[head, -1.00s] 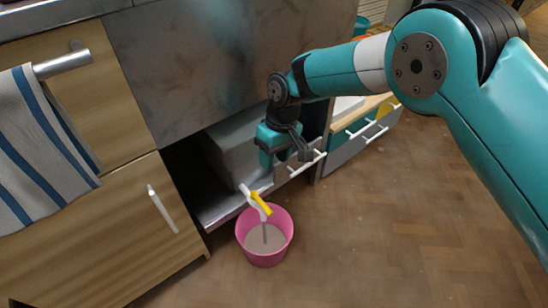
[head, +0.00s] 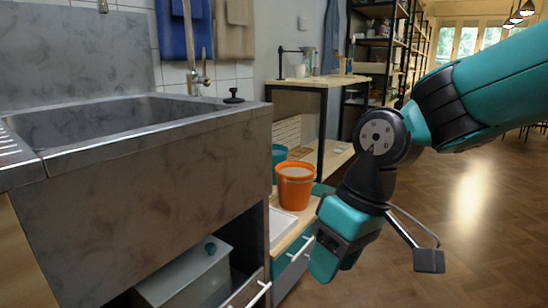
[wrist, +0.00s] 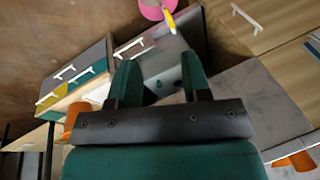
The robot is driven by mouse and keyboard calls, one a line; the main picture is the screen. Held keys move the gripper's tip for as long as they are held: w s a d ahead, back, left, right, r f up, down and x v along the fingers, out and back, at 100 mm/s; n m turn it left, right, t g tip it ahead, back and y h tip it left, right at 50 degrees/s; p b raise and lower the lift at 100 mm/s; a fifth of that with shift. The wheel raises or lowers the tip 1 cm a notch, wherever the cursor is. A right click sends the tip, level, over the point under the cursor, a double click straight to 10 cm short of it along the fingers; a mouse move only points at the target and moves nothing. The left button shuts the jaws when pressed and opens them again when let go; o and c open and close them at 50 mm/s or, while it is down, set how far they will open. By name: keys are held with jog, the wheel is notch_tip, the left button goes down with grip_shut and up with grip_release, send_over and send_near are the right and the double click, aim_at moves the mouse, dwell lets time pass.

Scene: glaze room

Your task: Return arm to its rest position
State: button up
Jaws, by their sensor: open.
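My teal gripper (head: 332,262) hangs at the end of my bent arm at the right of the head view, with its fingers pointing down. It is in front of the low drawer unit and to the right of the sink cabinet. In the wrist view my gripper (wrist: 160,72) shows two fingers well apart, with nothing held between them.
The stone sink (head: 130,120) stands at left, above a grey tank (head: 190,278) in an open bay. An orange bucket (head: 295,186) stands on the low unit close to my gripper. In the wrist view a pink bucket (wrist: 151,9) is on the floor. Floor at right is clear.

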jog(key=s+d+r+m+p, duration=0.1)
jog(key=s+d, duration=0.2)
jog(key=s, duration=0.3)
jog(key=s+d+r, duration=0.1)
jog(key=s+d, duration=0.3)
jog(key=s, duration=0.2)
notch_tip(320, 180, up, 34)
jog(key=p, duration=3.4)
jog(key=shift+w+a+r+t+y+p, duration=0.15)
jog(key=shift+w+r+t+y+p, duration=0.1)
jog(key=shift+w+t+y+p, duration=0.15)
